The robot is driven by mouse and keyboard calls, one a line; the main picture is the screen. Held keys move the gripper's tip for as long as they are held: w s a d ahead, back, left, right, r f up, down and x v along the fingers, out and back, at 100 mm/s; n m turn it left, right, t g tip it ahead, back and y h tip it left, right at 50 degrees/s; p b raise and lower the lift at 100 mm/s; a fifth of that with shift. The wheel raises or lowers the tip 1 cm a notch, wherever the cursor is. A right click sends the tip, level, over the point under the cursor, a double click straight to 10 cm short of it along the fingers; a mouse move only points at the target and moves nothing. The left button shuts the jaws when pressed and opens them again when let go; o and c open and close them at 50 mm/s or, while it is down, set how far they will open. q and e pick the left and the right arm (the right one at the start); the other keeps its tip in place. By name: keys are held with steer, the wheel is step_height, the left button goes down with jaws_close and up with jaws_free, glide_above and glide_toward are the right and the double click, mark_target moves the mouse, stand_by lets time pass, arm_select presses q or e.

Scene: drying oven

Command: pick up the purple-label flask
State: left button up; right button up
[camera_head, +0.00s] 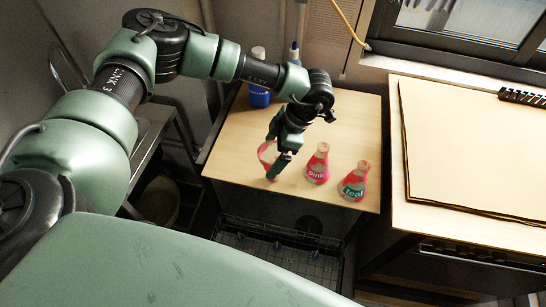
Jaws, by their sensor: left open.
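A flask with red-pink contents (264,155) stands on the wooden table, partly hidden behind my left gripper (278,161). Its label is hidden, so I cannot tell its colour. My left gripper points down right at this flask and is open; whether the fingers touch or straddle it is unclear. To its right stands a flask with red contents and a label reading "pink" (317,170). Farther right stands a flask labelled "teal" (354,188). No purple label can be made out. My right gripper is out of view.
A blue bottle (259,94) and another bottle (294,52) stand at the table's back left. The wooden table (361,115) is clear at its back right. A dark wire rack (280,245) lies below the front edge. A bench with a large board (475,145) stands right.

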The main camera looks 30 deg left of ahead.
arm_select(q)
steer(key=c, duration=1.5)
steer(key=shift+c, duration=1.1)
steer(key=shift+r, duration=0.15)
